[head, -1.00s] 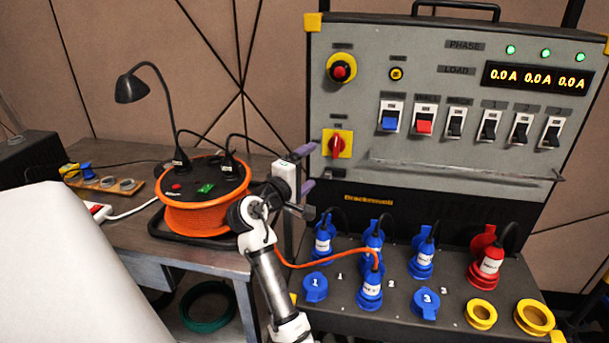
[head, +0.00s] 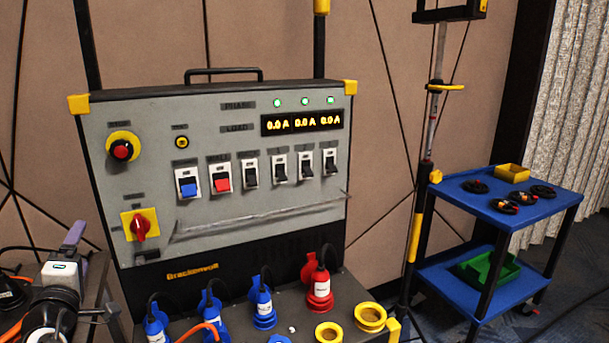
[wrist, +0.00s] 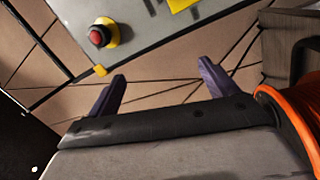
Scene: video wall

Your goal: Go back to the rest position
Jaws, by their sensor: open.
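My gripper (wrist: 160,90) is open, with its two purple fingers spread apart and nothing between them in the wrist view. In the head view my gripper (head: 78,248) shows at the lower left, beside the left edge of the grey control panel (head: 215,215). My arm is cut off by the lower left of that picture. In the wrist view a red stop button (wrist: 99,35) on its yellow ring lies beyond the left finger, apart from it. The rest position itself is not marked in any view.
Several blue plugs (head: 263,303) and a red plug (head: 320,284) stand on the ledge below the panel. An orange cable reel (wrist: 287,110) is close at the wrist view's right edge. A black stand (head: 418,215) and a blue cart (head: 520,213) are at the right.

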